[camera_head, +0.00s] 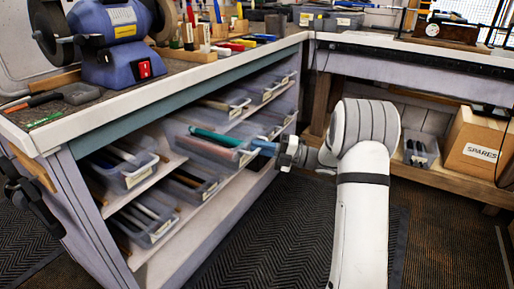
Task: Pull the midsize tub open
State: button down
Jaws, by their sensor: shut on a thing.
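A clear plastic tub (213,146) with grips in it, one of them teal, sits on the middle level of the shelving under the bench and juts out past the shelf edge. I take it as the midsize tub. My gripper (257,148) has blue fingertips and is shut on the front end of this tub, at its handle. The fingertips are small here, and the exact hold on the handle is hard to make out. My white arm comes in from the lower right.
Several similar tubs stand around it, including one at left (125,167), one lower left (145,217) and one above (228,104). A blue bench grinder (115,45) is on the bench. A SPARES box (476,143) stands on the right shelf. The floor mat (275,235) is clear.

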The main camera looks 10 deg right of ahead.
jog(key=shift+w+d, duration=0.15)
jog(key=shift+w, duration=0.05)
jog(key=c, duration=1.8)
grip_release()
jog(key=shift+w, duration=0.1)
jog(key=o, duration=0.3)
jog(key=p+v, duration=0.1)
jog(key=v, duration=0.6)
jog(key=shift+s+d+p, duration=0.25)
jog(key=shift+p, duration=0.05)
jog(key=shift+f, duration=0.2)
